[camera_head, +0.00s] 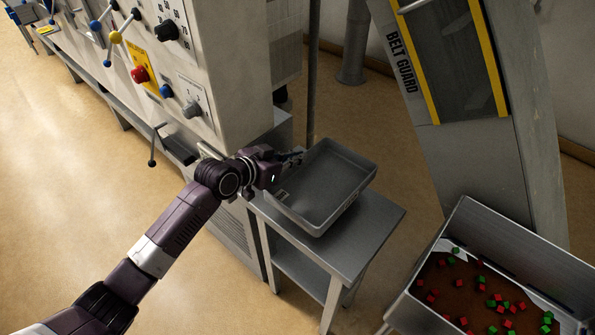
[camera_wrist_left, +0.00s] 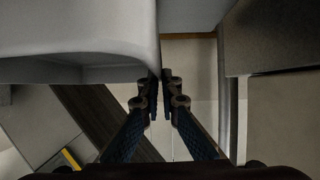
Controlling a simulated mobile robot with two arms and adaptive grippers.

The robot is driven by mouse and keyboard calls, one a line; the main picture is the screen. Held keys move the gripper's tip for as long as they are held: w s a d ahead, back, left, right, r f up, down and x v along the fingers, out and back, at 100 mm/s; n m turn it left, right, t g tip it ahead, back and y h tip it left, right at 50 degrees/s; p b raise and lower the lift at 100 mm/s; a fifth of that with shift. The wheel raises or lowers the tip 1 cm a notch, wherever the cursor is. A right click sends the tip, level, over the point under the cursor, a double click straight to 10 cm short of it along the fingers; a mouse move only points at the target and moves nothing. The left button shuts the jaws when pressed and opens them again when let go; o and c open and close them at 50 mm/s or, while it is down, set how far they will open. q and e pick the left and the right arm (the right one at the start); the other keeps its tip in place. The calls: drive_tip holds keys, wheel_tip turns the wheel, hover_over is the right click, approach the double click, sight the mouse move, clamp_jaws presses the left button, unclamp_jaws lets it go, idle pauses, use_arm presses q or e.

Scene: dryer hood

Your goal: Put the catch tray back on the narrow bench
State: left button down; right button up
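The catch tray (camera_head: 335,195) is a shallow grey metal tray, open side up, over the top of the narrow bench (camera_head: 375,225). Whether its underside touches the bench top cannot be told. My left gripper (camera_head: 291,157) is at the tray's far-left rim. In the left wrist view the fingers (camera_wrist_left: 163,88) are close together, with the edge of the tray (camera_wrist_left: 80,35) between their tips. They look shut on that rim. My right gripper is not in view.
A large control cabinet (camera_head: 235,85) with levers and knobs stands left of the bench. A grey bin (camera_head: 480,225) with red and green cubes stands at lower right. The sloping belt guard (camera_head: 435,130) rises behind it. Open floor lies at lower left.

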sight(293, 173)
use_arm(q)
drive_tip(key=shift+d+f, duration=0.1)
drive_tip(key=shift+f, duration=0.6)
wheel_tip(293, 173, down, 4)
drive_tip(key=shift+f, duration=0.1)
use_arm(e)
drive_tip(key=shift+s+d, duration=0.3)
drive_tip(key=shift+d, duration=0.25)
use_arm(q)
drive_tip(key=shift+f, duration=0.1)
drive_tip(key=c, duration=2.2)
unclamp_jaws()
drive_tip(key=shift+o, duration=0.2)
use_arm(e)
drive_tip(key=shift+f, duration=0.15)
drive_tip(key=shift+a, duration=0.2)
